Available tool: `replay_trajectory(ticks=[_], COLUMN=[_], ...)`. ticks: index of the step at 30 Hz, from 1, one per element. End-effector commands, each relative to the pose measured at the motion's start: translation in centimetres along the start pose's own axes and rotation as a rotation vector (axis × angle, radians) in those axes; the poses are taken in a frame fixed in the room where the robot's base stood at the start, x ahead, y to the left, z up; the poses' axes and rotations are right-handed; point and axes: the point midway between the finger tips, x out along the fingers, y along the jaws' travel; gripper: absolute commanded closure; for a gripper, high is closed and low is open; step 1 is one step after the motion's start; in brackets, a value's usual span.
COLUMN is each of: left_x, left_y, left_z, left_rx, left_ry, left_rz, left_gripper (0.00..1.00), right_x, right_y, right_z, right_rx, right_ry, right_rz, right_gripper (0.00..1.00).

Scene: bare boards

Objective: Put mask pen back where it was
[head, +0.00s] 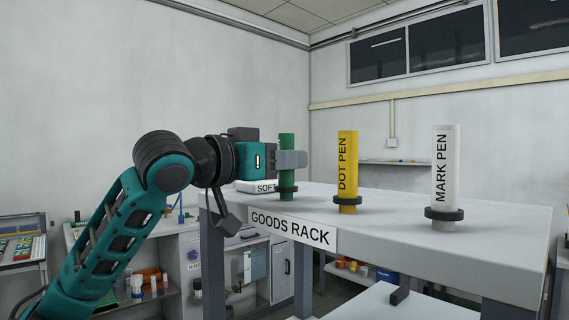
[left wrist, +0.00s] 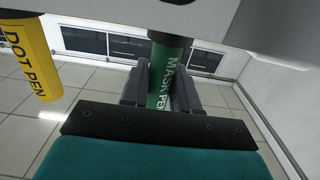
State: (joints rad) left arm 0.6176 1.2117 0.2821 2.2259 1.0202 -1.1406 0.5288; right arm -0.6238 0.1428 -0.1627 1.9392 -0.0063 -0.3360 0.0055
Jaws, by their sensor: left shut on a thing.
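The green mask pen (head: 286,143) stands upright at the left end of the rack top, its lower end at a dark ring holder (head: 287,189). I cannot tell whether its base is fully seated. My left gripper (head: 290,160) reaches in from the left and is shut on the pen above the ring. In the left wrist view, the mask pen (left wrist: 164,75) with its white lettering is between the two fingers of the left gripper (left wrist: 160,92). My right gripper is not in view.
The yellow dot pen (head: 347,160) and white mark pen (head: 445,165) stand in ring holders to the right on the rack top (head: 400,215). The dot pen also shows in the left wrist view (left wrist: 30,65). A white block lettered "SOF" (head: 262,187) sits beside my gripper.

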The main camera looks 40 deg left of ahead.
Motion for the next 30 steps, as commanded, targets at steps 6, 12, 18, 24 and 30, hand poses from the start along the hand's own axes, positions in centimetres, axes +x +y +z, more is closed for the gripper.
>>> replay_trajectory(ticks=[6,12,18,24,30], left_x=[0.0,0.0,0.0,0.0,-1.9], left_y=[0.0,0.0,0.0,0.0,0.0], left_z=[0.4,0.2,0.2,-0.1,0.2], left_rx=[0.000,0.000,0.000,0.000,0.001], left_ry=[0.000,-0.001,-0.001,0.000,0.003], left_rz=[0.000,0.000,0.000,0.000,-0.002], left_gripper=[1.00,0.55,0.45,0.45,0.45], right_x=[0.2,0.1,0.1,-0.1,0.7], right_y=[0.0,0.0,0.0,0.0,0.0], right_z=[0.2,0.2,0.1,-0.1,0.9], right_rx=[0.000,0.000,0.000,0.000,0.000], right_ry=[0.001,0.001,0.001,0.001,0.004], right_rz=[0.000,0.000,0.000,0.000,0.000], right_gripper=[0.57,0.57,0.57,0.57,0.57])
